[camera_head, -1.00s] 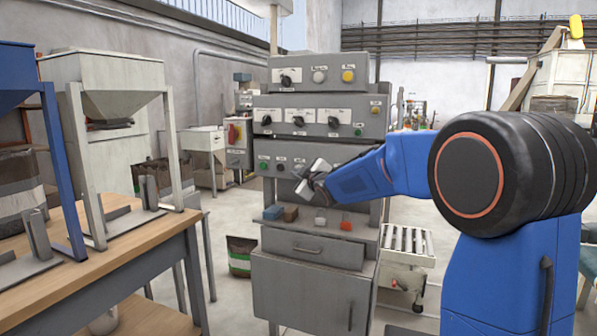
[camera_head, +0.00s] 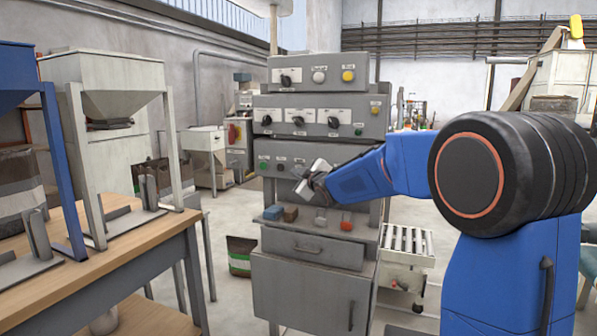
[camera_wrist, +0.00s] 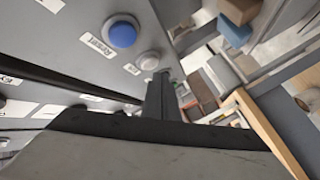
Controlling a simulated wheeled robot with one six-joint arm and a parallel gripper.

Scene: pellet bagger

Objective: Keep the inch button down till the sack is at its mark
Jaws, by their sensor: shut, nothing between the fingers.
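The grey control cabinet (camera_head: 335,72) stands in the middle of the head view, with rows of buttons and knobs. My gripper (camera_head: 303,178) is at its lower button panel and hides part of it. In the wrist view my gripper (camera_wrist: 160,82) is shut and empty, its tip close to a pale round button (camera_wrist: 148,60). I cannot tell whether it touches or presses it, and that button's label is not readable. A blue button (camera_wrist: 122,32) with a blurred label is beside it. A dark sack with a green band (camera_head: 240,257) stands on the floor left of the cabinet.
Small blocks, one blue (camera_head: 273,212), lie on the cabinet's shelf. A roller conveyor (camera_head: 406,240) stands right of the cabinet. Some floor is clear between bench and cabinet.

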